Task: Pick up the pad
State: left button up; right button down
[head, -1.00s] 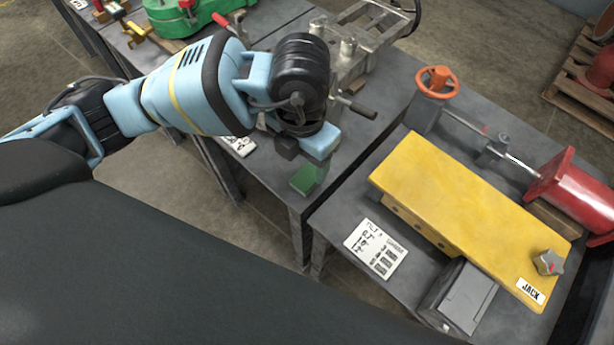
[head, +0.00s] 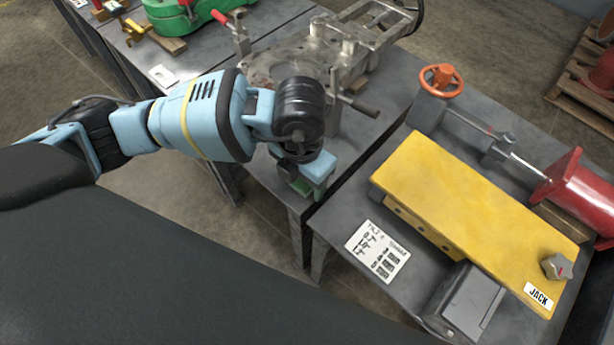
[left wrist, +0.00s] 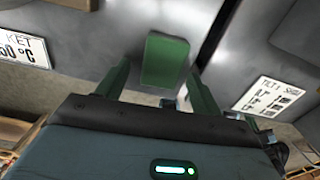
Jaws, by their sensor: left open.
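The green pad (head: 299,188) lies at the near corner of the grey middle table, mostly hidden under my left gripper (head: 312,174) in the head view. In the left wrist view the pad (left wrist: 165,60) shows as a flat green block between my two green fingers. The left gripper is open, with one finger on each side of the pad and a visible gap on both sides. I cannot tell how far the fingertips are above the tabletop. My right gripper is not in view.
A metal fixture with clamps (head: 300,58) stands behind the pad. On the right table are a yellow block marked JACK (head: 450,190), a written card (head: 377,250), an orange handwheel (head: 441,80) and a red cylinder (head: 580,190). A narrow gap separates the tables.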

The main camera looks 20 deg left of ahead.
aim_at(302, 182)
pick_arm(q)
jog(key=c, duration=1.1)
jog(key=shift+o, duration=0.2)
jog(key=shift+r, duration=0.15)
notch_tip(302, 182, up, 10)
jog(key=p, duration=0.2)
